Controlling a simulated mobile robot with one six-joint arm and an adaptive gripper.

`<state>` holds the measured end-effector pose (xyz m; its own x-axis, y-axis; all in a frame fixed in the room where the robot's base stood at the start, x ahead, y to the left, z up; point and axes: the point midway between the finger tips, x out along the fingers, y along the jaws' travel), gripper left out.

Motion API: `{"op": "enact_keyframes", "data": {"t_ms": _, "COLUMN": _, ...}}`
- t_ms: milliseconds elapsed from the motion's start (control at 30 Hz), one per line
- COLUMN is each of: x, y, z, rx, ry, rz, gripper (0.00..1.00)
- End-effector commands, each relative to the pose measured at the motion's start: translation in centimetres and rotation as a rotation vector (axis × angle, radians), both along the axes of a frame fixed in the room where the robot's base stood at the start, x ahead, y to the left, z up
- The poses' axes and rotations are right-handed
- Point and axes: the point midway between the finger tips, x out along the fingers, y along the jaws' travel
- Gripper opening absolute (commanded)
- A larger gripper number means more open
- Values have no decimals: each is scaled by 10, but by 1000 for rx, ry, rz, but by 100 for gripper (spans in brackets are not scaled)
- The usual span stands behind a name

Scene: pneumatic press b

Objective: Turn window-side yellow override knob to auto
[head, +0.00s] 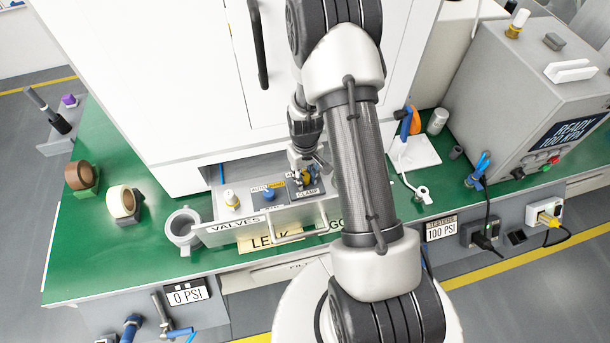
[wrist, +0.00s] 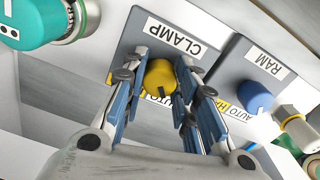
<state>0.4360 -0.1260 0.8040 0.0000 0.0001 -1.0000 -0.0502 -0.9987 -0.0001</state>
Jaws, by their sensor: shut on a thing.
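The yellow knob (wrist: 160,78) sits on a grey block labelled CLAMP in the wrist view. My gripper (wrist: 158,95) is shut on it, with blue-padded fingers at both sides. A dark mark shows on the knob's lower edge. The label strip below it is mostly hidden by the fingers and knob, so its setting cannot be read. In the head view my gripper (head: 304,168) is at the CLAMP block (head: 308,194) at the right end of the open VALVES drawer (head: 225,230).
A blue knob (wrist: 255,97) on the RAM block stands beside the yellow one. A teal cap (wrist: 30,22) is at the wrist view's upper left. A grey press unit (head: 500,90) stands at right. Tape rolls (head: 124,203) and a grey mug (head: 184,228) are left.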

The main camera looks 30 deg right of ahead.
Motion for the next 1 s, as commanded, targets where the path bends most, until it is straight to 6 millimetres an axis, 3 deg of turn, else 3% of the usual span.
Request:
{"op": "enact_keyframes", "data": {"t_ms": 433, "x": 0, "y": 0, "z": 0, "rx": 0, "ry": 0, "rz": 11, "gripper": 3}}
{"op": "enact_keyframes", "data": {"t_ms": 467, "x": 0, "y": 0, "z": 0, "rx": 0, "ry": 0, "rz": 11, "gripper": 29}}
{"op": "enact_keyframes", "data": {"t_ms": 500, "x": 0, "y": 0, "z": 0, "rx": 0, "ry": 0, "rz": 11, "gripper": 32}}
{"op": "enact_keyframes", "data": {"t_ms": 733, "x": 0, "y": 0, "z": 0, "rx": 0, "ry": 0, "rz": 10, "gripper": 47}}
{"op": "enact_keyframes", "data": {"t_ms": 1000, "x": 0, "y": 0, "z": 0, "rx": 0, "ry": 0, "rz": 9, "gripper": 48}}
